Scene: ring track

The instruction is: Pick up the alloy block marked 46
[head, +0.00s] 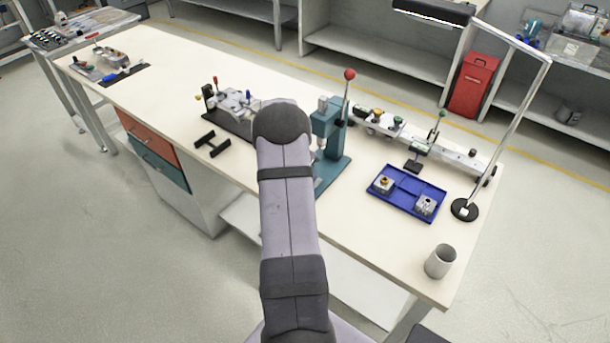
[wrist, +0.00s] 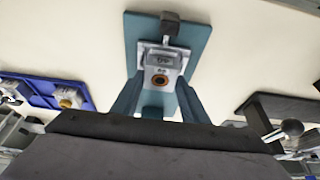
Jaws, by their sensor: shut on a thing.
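A grey metal alloy block (wrist: 160,66) with a dark-centred brown ring and upside-down markings, which seem to read 46, shows in the wrist view. My gripper (wrist: 160,82) has its two fingers on either side of it and is shut on it. The block is over the teal base of the press (wrist: 197,42); I cannot tell whether it touches the base. In the head view my arm hides the gripper and the block, and the teal press (head: 325,130) with its red-knobbed lever stands just right of the arm.
A blue tray (head: 405,189) right of the press holds a brass-topped block (head: 384,184) and a grey block (head: 425,205). A black fixture (head: 232,118) is left of the arm. The bench's left-middle is clear.

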